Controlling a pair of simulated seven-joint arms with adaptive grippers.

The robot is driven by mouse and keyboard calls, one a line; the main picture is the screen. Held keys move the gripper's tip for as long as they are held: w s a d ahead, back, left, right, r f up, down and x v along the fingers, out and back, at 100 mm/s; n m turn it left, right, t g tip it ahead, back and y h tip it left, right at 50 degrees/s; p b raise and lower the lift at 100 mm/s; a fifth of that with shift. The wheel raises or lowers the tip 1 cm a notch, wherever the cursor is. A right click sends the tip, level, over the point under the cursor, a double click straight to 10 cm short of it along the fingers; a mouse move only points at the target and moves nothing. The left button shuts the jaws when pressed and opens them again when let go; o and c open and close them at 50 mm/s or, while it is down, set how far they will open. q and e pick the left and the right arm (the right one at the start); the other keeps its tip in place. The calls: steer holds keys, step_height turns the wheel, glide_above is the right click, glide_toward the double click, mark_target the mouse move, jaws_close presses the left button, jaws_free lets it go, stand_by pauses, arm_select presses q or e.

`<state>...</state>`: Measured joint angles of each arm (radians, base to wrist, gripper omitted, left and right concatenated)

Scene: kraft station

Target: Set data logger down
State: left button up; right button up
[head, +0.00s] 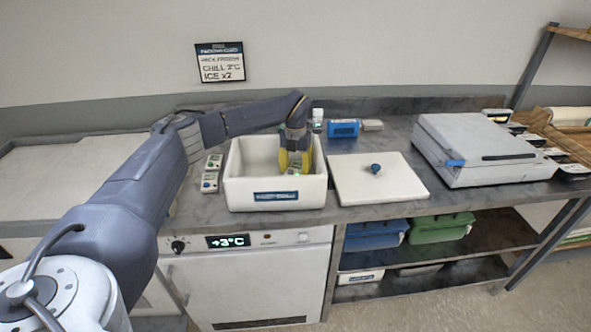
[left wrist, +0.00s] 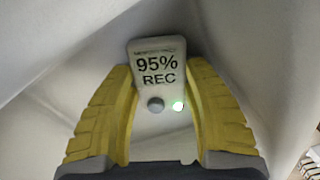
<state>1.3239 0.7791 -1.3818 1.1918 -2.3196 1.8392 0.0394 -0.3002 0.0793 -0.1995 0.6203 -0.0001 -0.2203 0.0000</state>
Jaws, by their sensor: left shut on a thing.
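The data logger (left wrist: 157,75) is a small white block with "95% REC" on its face, a grey button and a lit green light. My left gripper (head: 293,163) reaches down into the white box (head: 275,196) on the counter. In the left wrist view its yellow fingers (left wrist: 160,95) are shut on the logger's two sides, inside the box's pale walls. In the head view the logger is mostly hidden by the fingers and the box's front wall; a small green glow shows there. I cannot tell whether the logger touches the box floor. My right gripper is not in view.
A white lid (head: 376,185) with a blue knob lies right of the box. A blue pack (head: 343,128) sits behind. A large grey case (head: 484,150) stands on the right.

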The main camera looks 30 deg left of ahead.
mark_target(295, 169)
arm_select(q)
steer(key=shift+f, duration=0.2)
steer(key=o, duration=1.1)
steer(key=shift+o, duration=0.2)
steer(key=shift+r, duration=0.15)
step_height(295, 169, up, 12)
